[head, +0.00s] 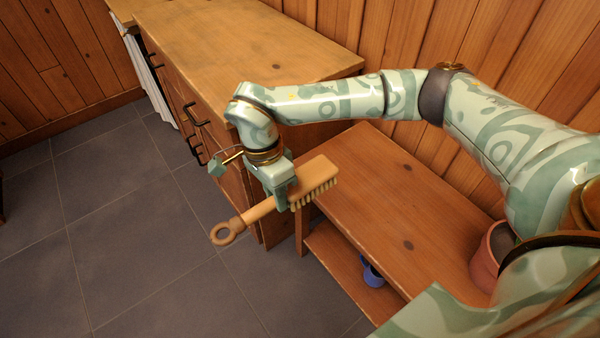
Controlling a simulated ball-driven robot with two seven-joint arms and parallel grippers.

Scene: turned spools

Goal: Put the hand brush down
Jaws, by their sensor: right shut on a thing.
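The hand brush (316,175) is wooden, with pale bristles facing down and a ring at the end of its handle. My right gripper (282,198) is shut on it where the handle meets the head. The ring end (226,233) points to the lower left, over the floor. The bristle end points to the right, over the left part of a low wooden bench (390,190). The brush appears held above the bench top; I cannot tell the exact gap. My left gripper is not in view.
A taller wooden cabinet (240,45) with dark handles stands behind the bench. A terracotta pot (489,258) is at the bench's right end, partly hidden by my body. A blue object (372,275) sits on the lower shelf. The bench top's middle is clear.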

